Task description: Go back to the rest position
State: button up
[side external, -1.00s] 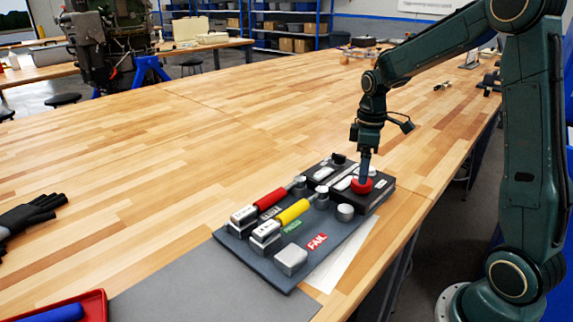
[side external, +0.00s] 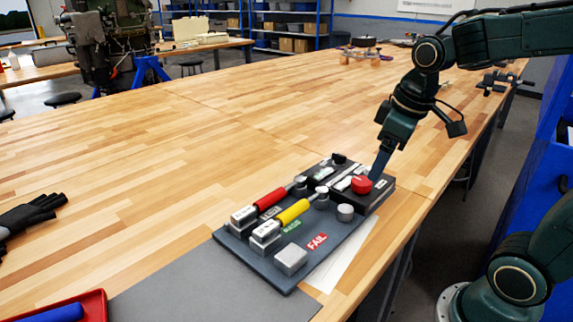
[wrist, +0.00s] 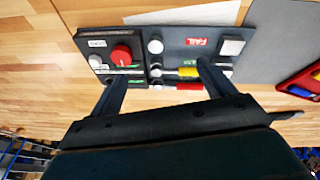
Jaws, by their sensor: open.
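My gripper (side external: 380,163) is just above and behind the red button (side external: 361,185) at the right end of the dark panel, tilted, with nothing held. In the wrist view my gripper (wrist: 160,75) has its two fingers spread wide over the panel, and the red button (wrist: 121,54) shows clear of them. The panel (side external: 262,263) lies flat on the wooden table. It carries a red cylinder (side external: 270,200), a yellow cylinder (side external: 293,211) and several grey knobs and blocks. A red FAIL label (side external: 317,241) and a green label are near its front.
A grey mat (side external: 215,285) lies in front of the panel, with a red tray (side external: 95,303) at the lower left. A black glove (side external: 30,212) lies at the left edge. Some parts (side external: 497,80) sit at the far right.

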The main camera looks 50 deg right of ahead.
jog(key=s+a+r+m+t, duration=0.1)
jog(key=s+a, duration=0.3)
jog(key=s, duration=0.5)
jog(key=shift+a+m+t+y, duration=0.3)
jog(key=shift+a+m+t, duration=0.1)
jog(key=shift+m+t, duration=0.3)
